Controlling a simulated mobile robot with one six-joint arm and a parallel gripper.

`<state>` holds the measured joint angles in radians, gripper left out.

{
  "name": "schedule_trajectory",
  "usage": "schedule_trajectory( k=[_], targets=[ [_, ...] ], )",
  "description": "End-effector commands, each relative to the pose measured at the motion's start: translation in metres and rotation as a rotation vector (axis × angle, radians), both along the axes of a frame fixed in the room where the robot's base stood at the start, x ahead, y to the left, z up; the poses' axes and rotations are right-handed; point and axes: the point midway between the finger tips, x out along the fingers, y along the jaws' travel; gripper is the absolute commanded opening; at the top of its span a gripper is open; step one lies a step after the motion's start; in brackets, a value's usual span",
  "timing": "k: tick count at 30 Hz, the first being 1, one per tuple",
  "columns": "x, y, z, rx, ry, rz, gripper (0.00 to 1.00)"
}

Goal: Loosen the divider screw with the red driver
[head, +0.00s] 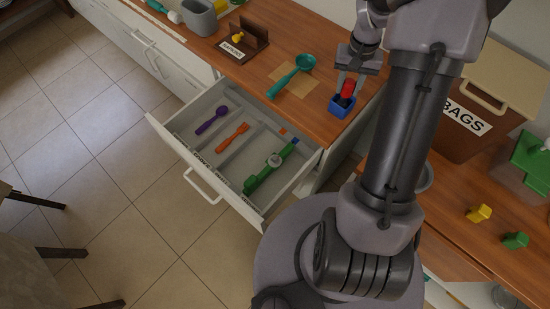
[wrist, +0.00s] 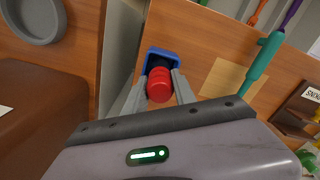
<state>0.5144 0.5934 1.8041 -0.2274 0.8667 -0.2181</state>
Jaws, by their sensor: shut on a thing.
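My gripper (head: 348,86) is shut on the red driver (head: 348,87), whose red handle also shows between the fingers in the wrist view (wrist: 159,86). The driver stands in or just above a small blue holder (head: 341,107) on the wooden counter; its lower end is hidden. The blue holder shows behind the handle in the wrist view (wrist: 150,56). The open white drawer (head: 207,172) has pale dividers. A green tool (head: 262,176) with a round grey part (head: 274,160) lies along its right side. I cannot make out a screw for certain.
A purple spoon (head: 212,119) and an orange utensil (head: 232,136) lie in the drawer. A teal scoop (head: 291,76) lies on the counter left of the holder. A brown box marked BAGS (head: 485,131) stands at right.

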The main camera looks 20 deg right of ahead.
Motion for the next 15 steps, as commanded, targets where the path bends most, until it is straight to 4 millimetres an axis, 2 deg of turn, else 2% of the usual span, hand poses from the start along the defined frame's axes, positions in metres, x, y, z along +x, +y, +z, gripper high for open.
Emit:
schedule_trajectory(
  k=[15],
  targets=[
    [0.0, 0.0, 0.044, -0.001, -0.001, 0.0, 0.0]
  ],
)
